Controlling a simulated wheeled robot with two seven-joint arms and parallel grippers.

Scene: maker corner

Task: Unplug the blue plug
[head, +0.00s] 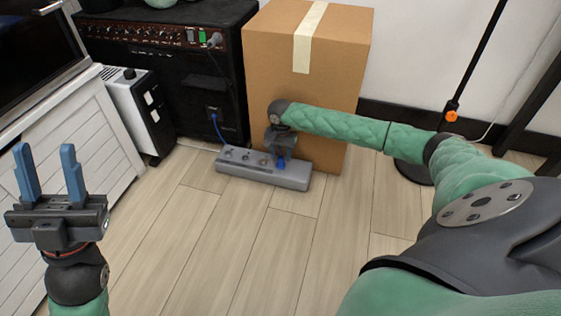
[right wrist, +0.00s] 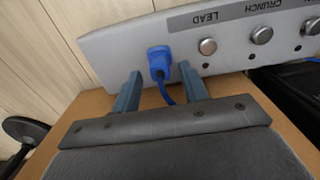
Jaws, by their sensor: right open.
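The blue plug (right wrist: 158,60) sits in the grey panel (right wrist: 220,25) with knobs, in the right wrist view. A blue cord hangs from it between my fingers. My right gripper (right wrist: 160,88) is open, with one finger on each side of the plug and cord; I cannot tell whether either finger touches. In the head view the grey unit (head: 235,167) lies on the floor, and my right gripper (head: 279,158) is over it, partly covering the plug. My left gripper (head: 50,175) is open and empty, raised at the left.
A cardboard box (head: 300,80) stands right behind the grey unit. A black amplifier (head: 190,90) is at its left, with a blue cable running down to the unit. A lamp stand base (head: 413,172) is to the right. The wood floor (head: 220,240) in front is clear.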

